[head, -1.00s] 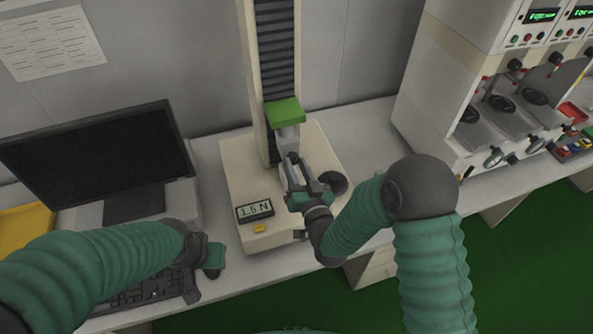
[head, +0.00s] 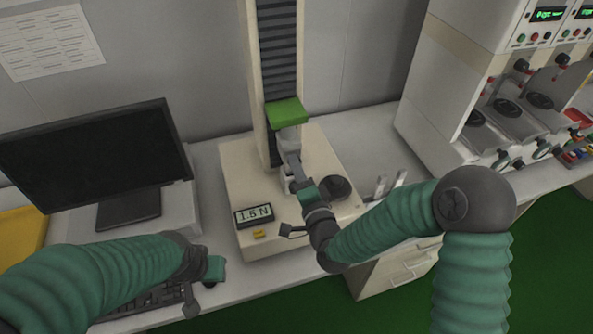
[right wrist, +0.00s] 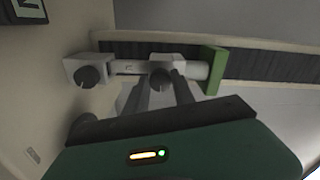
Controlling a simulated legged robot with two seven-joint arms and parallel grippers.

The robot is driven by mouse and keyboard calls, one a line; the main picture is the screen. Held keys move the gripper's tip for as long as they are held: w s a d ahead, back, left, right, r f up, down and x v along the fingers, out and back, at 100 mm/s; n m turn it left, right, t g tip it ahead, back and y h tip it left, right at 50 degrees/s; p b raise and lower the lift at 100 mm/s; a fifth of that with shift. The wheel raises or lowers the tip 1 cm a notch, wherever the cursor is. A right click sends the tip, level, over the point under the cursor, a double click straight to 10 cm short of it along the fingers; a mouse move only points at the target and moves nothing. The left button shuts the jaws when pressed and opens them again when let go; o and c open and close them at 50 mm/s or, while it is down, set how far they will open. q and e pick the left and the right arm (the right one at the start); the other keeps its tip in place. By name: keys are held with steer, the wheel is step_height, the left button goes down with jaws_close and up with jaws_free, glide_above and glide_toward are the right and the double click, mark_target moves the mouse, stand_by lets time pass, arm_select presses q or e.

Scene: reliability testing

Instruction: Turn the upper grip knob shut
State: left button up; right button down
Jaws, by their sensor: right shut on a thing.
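The upper grip (head: 289,138) hangs under the green crosshead block (head: 288,112) of the test machine. Its dark round knob (right wrist: 160,78) faces the camera in the right wrist view. My right gripper (right wrist: 161,88) has one finger on each side of this knob and is shut on it. In the head view the right gripper (head: 294,164) hides the knob. The lower grip (right wrist: 88,70) has a similar dark knob, which stands free of the fingers. A pale strip (right wrist: 130,68) lies between the two grips. My left gripper (head: 205,275) is over the keyboard, away from the machine; its jaw opening is unclear.
The machine base (head: 240,190) carries a display (head: 254,215) reading about 1.5 N and a dark round disc (head: 335,188). A monitor (head: 95,160) stands left. Pale upright tools (head: 390,185) are right of the base. Another instrument (head: 450,90) stands further right.

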steer(key=shift+d+m, duration=0.15)
steer(key=shift+m, duration=3.25)
steer(key=shift+f, duration=0.1)
steer(key=c, duration=1.3)
jaws_free()
steer(key=shift+w, duration=0.1)
steer(key=shift+o, duration=1.2)
steer(key=shift+w+f, duration=0.1)
steer(key=shift+w, duration=0.05)
